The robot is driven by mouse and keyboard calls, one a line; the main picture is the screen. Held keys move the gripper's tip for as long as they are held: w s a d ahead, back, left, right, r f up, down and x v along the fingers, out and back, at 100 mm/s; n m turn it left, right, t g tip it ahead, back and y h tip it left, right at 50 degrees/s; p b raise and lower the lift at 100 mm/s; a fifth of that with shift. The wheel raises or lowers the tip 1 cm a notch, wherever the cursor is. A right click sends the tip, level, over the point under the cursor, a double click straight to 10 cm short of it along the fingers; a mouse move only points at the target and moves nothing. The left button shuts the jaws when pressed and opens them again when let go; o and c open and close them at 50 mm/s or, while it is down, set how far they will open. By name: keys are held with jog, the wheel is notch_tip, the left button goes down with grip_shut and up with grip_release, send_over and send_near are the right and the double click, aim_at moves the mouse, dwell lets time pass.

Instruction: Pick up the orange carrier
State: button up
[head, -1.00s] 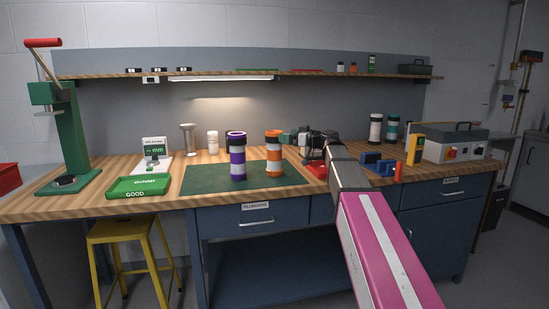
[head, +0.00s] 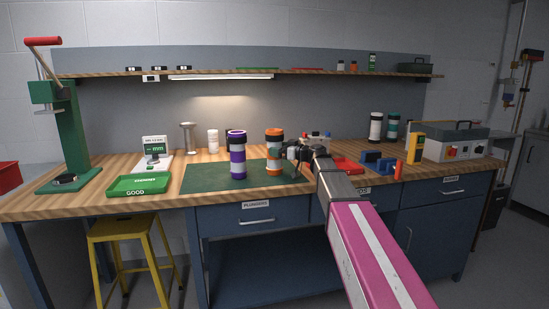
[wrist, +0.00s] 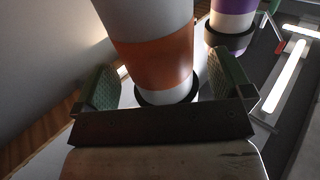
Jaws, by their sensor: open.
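The orange carrier (head: 274,154) stands upright on the green mat (head: 205,179), a white cylinder with an orange band and dark end rings. My gripper (head: 290,157) is just to its right in the head view, low over the mat. In the wrist view the orange carrier (wrist: 160,62) fills the middle, between the two green-padded fingers of my gripper (wrist: 168,88). The fingers are apart, one on each side; whether either touches it I cannot tell. The purple carrier (head: 237,155) stands to the left on the mat, and also shows at upper right in the wrist view (wrist: 232,22).
A green tray (head: 138,185) and green press (head: 70,140) are at the left. A red tray (head: 347,166), blue blocks (head: 378,162) and a grey case (head: 458,146) are at the right. White and teal carriers stand behind. The mat's front left is clear.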

jog(key=x, duration=0.2)
jog(key=shift+w+a, duration=0.2)
jog(key=shift+a, duration=0.1)
jog(key=c, duration=1.1)
